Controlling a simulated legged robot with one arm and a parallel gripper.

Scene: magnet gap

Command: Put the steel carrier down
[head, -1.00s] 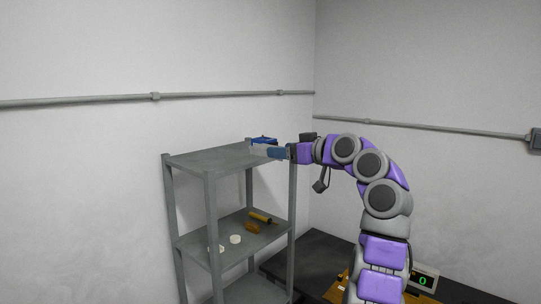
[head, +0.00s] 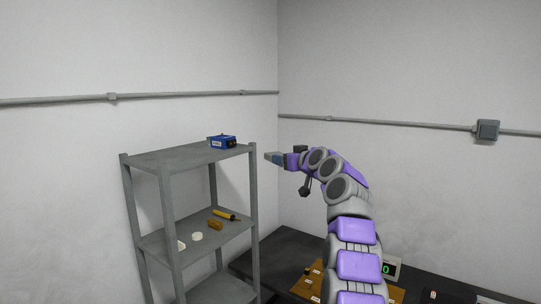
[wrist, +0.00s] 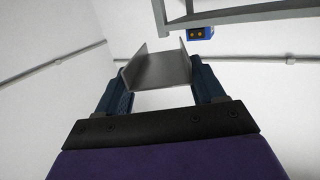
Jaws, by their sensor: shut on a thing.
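The steel carrier (wrist: 157,70) is a grey bent-metal channel with upright side walls. In the wrist view it sits between the two blue fingers of my gripper (wrist: 160,85), which is shut on it. In the head view my gripper (head: 274,158) is in the air just right of the grey shelf rack (head: 187,157), close to the height of its top board. The carrier is too small there to make out clearly.
A blue box (head: 222,142) stands on the rack's top board, with free board to its left. The middle shelf holds a yellow tool (head: 225,214), an orange block (head: 215,225) and white round pieces (head: 197,236). A dark table (head: 290,246) with a digital display (head: 387,268) is below.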

